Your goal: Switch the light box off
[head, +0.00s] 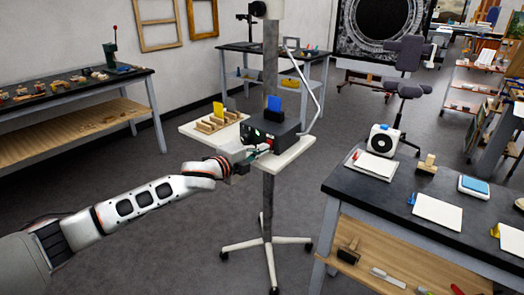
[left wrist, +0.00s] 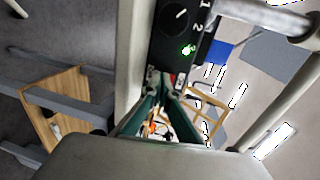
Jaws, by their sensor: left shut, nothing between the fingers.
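The light box appears to be the black box (head: 272,132) on the pale tray of a wheeled stand. In the left wrist view, the black box (left wrist: 168,45) shows a dial (left wrist: 177,15), the marks 1 and 2, and a lit green lamp (left wrist: 188,49). A small red part (left wrist: 172,77) shows at its lower edge, partly hidden by my fingertips. My left gripper (head: 262,149) is shut and empty, its tips close to the box's front face by the red part; whether they touch it I cannot tell. My right gripper is not in view.
A black-topped workbench (head: 385,195) stands at the right front. Grey floor lies open around the stand's feet.

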